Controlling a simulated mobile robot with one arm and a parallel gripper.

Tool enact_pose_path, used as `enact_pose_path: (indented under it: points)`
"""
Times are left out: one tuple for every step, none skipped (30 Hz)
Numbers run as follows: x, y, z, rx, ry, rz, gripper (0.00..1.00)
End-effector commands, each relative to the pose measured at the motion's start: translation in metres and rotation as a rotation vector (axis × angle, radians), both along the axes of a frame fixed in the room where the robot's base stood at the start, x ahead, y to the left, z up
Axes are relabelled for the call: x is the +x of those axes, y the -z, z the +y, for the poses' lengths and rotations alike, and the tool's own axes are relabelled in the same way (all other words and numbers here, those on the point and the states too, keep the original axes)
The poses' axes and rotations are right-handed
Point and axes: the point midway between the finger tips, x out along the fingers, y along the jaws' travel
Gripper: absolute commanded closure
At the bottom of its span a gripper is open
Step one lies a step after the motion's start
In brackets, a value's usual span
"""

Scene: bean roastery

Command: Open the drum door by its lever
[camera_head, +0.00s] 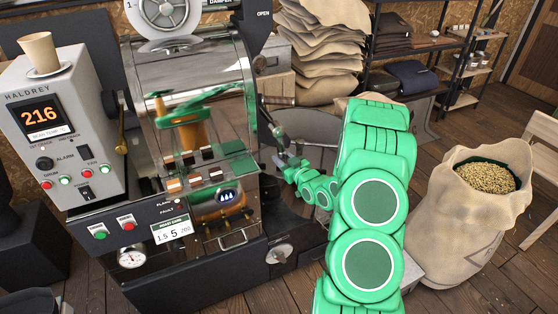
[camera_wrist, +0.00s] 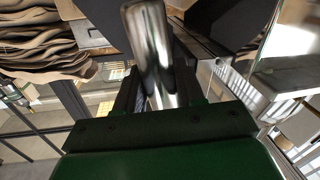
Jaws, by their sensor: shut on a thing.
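The roaster (camera_head: 235,62) is a chrome and black machine at the left and centre of the head view. A slim metal lever (camera_head: 272,122) sticks out at its right side, beside my green arm. My gripper (camera_head: 283,152) is at that lever, small and partly hidden by its own wrist. In the wrist view the lever (camera_wrist: 148,45) is a thick shiny bar that runs between the two dark fingers of my gripper (camera_wrist: 158,88), which is shut on it. The drum door itself is mostly out of sight, so I cannot tell whether it is ajar.
A control box (camera_head: 55,125) reading 216 stands left, with a cup (camera_head: 40,52) on top. A round metal tray (camera_head: 330,130) lies behind my arm. An open sack of beans (camera_head: 465,225) stands on the floor at right. Folded sacks (camera_head: 320,50) are stacked behind.

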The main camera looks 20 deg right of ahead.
Motion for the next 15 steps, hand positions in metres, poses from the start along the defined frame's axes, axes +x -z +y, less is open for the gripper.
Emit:
enact_pose_path:
  points:
    - [-0.001, -0.001, -0.007, -0.039, 0.002, 0.001, 1.0]
    - [-0.001, -0.001, -0.009, -0.063, 0.0, 0.001, 1.0]
    - [0.0, -0.003, -0.014, -0.097, 0.001, 0.001, 1.0]
    - [0.0, -0.004, -0.018, -0.124, 0.002, 0.0, 1.0]
    - [0.0, -0.005, -0.021, -0.151, 0.001, 0.0, 1.0]
    - [0.0, -0.007, -0.026, -0.189, 0.002, 0.0, 1.0]
    - [0.0, -0.009, -0.03, -0.217, 0.002, 0.0, 1.0]
    - [0.0, -0.011, -0.033, -0.247, 0.001, -0.001, 1.0]
    - [0.0, -0.013, -0.038, -0.284, 0.002, -0.002, 1.0]
    - [0.0, -0.015, -0.041, -0.315, 0.002, -0.002, 1.0]
    - [0.0, -0.018, -0.044, -0.343, 0.002, -0.002, 1.0]
    - [0.0, -0.02, -0.049, -0.38, 0.003, -0.003, 1.0]
    - [0.0, -0.022, -0.052, -0.41, 0.002, -0.002, 1.0]
    - [0.0, -0.024, -0.055, -0.437, 0.002, -0.002, 1.0]
    - [0.0, -0.027, -0.059, -0.476, 0.003, -0.002, 1.0]
